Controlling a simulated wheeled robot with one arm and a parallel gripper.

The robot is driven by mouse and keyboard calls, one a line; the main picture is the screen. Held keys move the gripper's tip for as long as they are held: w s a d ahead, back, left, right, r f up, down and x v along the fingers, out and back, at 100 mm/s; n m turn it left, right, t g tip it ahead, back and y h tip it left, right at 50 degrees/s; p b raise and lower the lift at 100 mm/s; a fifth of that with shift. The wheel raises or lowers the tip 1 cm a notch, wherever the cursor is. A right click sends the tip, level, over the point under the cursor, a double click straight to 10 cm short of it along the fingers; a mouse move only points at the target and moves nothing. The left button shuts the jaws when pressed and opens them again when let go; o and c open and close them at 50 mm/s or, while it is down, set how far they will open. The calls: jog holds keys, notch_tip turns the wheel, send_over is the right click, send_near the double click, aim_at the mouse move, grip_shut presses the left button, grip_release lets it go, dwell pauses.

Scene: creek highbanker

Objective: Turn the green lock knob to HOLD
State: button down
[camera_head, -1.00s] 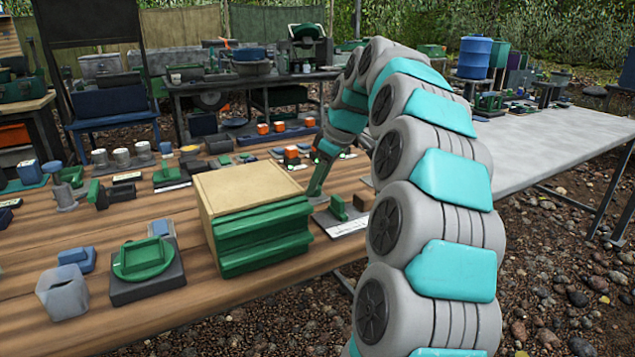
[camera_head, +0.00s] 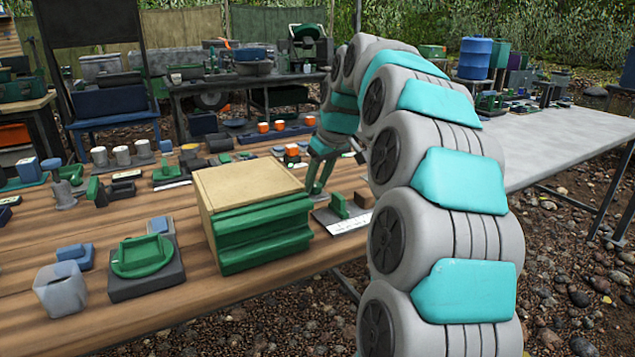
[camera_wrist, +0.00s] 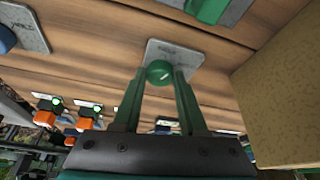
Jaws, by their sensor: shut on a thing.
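The green lock knob (camera_wrist: 159,71) is round with a pale mark on its face. It sits on a light grey plate (camera_wrist: 191,58) on the wooden table in the wrist view. The plate's lettering is too small to read. My gripper (camera_wrist: 160,78) has its two green fingers on either side of the knob and is shut on it. In the head view my gripper (camera_head: 320,188) points down at the table, just behind the right end of a wooden box. The knob is hidden there.
The wooden box with a green ribbed front (camera_head: 250,190) stands close beside my gripper. A plate with an upright green piece (camera_head: 338,206) lies in front of it. Orange-topped blocks (camera_head: 292,152) stand behind. The grey table (camera_head: 560,140) at right has clear room.

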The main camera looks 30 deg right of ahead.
jog(key=m+h, duration=0.1)
jog(key=m, duration=0.2)
jog(key=shift+a+m+h, duration=0.1)
jog(key=shift+m+h, duration=0.2)
jog(key=shift+a+m+h, duration=0.15)
jog(key=shift+m+h, duration=0.55)
jog(key=shift+m, duration=1.2)
jog(key=shift+c, duration=2.2)
grip_release()
jog(key=shift+r, duration=0.1)
jog(key=v, duration=0.7)
jog(key=shift+r, duration=0.3)
jog(key=shift+s+a, duration=0.1)
